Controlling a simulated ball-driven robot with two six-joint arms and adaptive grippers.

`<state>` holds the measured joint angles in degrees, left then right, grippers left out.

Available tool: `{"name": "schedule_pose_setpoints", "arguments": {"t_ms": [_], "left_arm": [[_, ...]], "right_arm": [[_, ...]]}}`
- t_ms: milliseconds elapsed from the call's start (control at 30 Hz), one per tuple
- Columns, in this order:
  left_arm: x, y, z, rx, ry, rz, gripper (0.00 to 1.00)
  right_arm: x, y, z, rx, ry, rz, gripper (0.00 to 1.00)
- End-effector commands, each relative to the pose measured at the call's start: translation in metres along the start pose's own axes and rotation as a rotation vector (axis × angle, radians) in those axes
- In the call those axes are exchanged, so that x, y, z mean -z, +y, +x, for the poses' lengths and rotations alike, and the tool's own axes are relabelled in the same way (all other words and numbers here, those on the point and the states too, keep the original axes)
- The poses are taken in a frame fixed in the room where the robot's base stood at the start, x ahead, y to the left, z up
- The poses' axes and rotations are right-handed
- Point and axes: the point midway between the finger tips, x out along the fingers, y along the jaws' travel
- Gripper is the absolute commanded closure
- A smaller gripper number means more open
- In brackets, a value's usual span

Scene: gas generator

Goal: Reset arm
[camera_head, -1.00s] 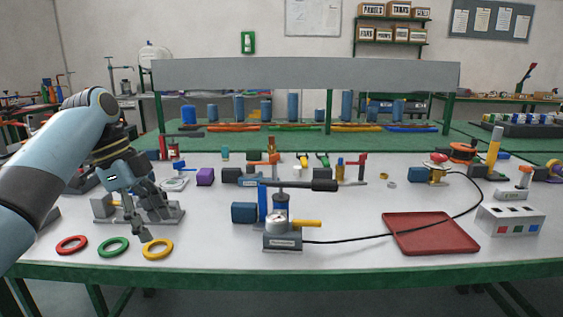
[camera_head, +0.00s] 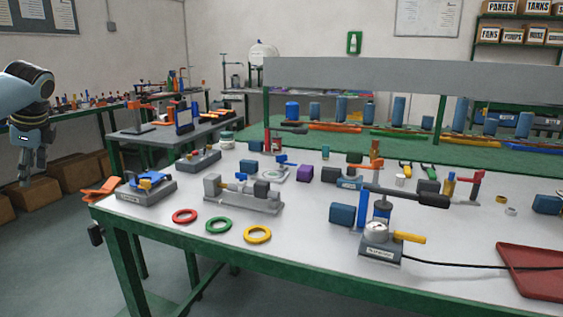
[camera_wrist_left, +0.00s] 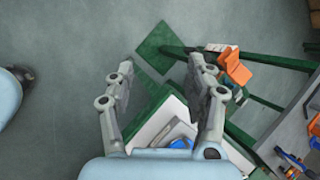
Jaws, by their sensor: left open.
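My left gripper (camera_head: 30,160) is at the left edge of the head view, off the table's left end and pointing down. In the left wrist view my left gripper (camera_wrist_left: 160,95) is open, its two fingers apart, with nothing between them but floor and a table corner below. My right gripper is not in view.
The white table (camera_head: 300,225) carries a grey pump fixture (camera_head: 243,195), a red ring (camera_head: 185,216), a green ring (camera_head: 219,225), a yellow ring (camera_head: 257,234) and a gauge device (camera_head: 380,240). A red tray (camera_head: 535,272) lies at right. Cardboard boxes (camera_head: 75,185) stand on the floor.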

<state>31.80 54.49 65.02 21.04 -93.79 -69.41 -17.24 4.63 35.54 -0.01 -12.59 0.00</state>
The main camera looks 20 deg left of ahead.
Motion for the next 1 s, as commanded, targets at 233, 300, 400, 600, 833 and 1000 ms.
{"name": "schedule_pose_setpoints", "arguments": {"t_ms": [233,300,400,600,833,1000], "left_arm": [[-0.076,0.052,0.163,0.205,-0.166,-0.289,0.46],[-0.106,0.075,0.201,0.281,-0.180,-0.344,0.46],[-0.146,0.107,0.240,0.365,-0.165,-0.395,0.46],[-0.214,0.172,0.284,0.440,-0.083,-0.442,0.46],[-0.199,0.258,0.322,0.362,0.005,-0.499,0.46],[-0.149,0.340,0.350,0.251,0.041,-0.543,0.46]], "right_arm": [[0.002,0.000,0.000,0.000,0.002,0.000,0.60],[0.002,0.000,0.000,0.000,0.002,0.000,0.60],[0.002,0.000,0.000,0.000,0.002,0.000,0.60],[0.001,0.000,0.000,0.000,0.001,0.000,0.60],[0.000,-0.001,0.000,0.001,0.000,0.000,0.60],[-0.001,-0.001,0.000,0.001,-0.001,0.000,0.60]]}}
